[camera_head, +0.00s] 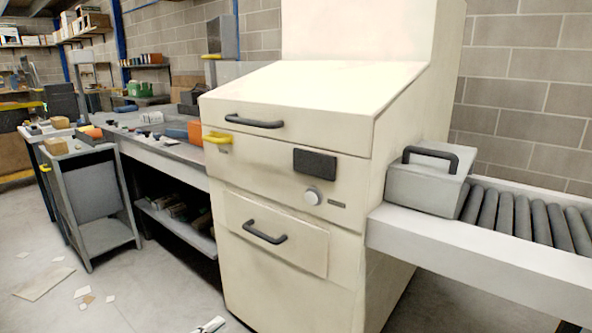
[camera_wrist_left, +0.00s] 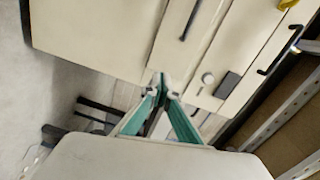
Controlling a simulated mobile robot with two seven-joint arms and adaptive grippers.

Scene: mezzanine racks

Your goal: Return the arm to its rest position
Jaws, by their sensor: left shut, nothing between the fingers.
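My left gripper (camera_wrist_left: 160,82) shows in the left wrist view with its green fingers drawn together at the tips. It is shut and empty. In the head view only a small part of my left gripper (camera_head: 209,326) shows at the bottom edge, in front of the cream machine (camera_head: 275,285). In the wrist view the machine's front (camera_wrist_left: 105,35) is beyond the fingertips; I cannot tell the exact gap. My right gripper is not in view.
The machine has dark handles (camera_head: 265,235) and a yellow handle (camera_head: 217,137). A roller conveyor (camera_head: 450,240) with a grey box (camera_head: 425,183) adjoins it on the right. A cluttered workbench (camera_head: 165,148) and grey cart (camera_head: 100,195) stand left. Scraps (camera_head: 45,283) lie on open floor.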

